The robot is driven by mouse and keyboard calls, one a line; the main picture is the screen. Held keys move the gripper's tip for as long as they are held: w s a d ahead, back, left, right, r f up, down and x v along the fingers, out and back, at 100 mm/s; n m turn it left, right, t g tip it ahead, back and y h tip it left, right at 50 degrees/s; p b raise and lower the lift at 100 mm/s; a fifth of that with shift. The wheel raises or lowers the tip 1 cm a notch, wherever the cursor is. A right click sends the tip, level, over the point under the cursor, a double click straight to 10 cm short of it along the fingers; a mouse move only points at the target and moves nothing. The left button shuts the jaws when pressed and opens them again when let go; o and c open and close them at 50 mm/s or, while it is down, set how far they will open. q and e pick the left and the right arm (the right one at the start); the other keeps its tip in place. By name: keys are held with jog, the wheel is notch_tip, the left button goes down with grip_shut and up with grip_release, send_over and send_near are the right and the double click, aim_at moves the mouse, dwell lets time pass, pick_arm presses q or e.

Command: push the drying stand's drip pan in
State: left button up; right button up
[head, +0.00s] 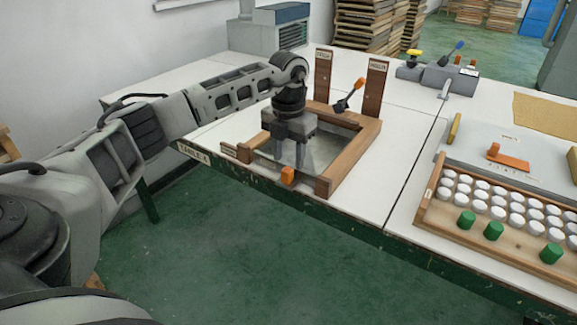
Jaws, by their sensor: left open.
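A low wooden frame (350,160) with two tall brown posts stands on the white table; I take it for the drying stand. A grey metal sheet (322,152), seemingly the drip pan, lies inside it. An orange knob (288,175) shows at its front edge, in a gap between wooden pieces. How far out the pan sits, I cannot tell. My left gripper (290,160) points down over the pan, behind the knob, with its fingers apart and nothing seen between them. It hides part of the pan; whether it touches it is unclear. My right gripper is not in view.
An orange-tipped lever (349,94) rises at the frame's back. A wooden tray (423,207) of white and green pegs stands at the right, by a grey board with an orange handle (507,158). A valve block (438,77) sits behind. The table between is clear.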

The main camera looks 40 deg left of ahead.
pick_arm(q)
notch_tip(320, 180, up, 11)
jog(key=shift+r, duration=0.15)
dwell(0.5)
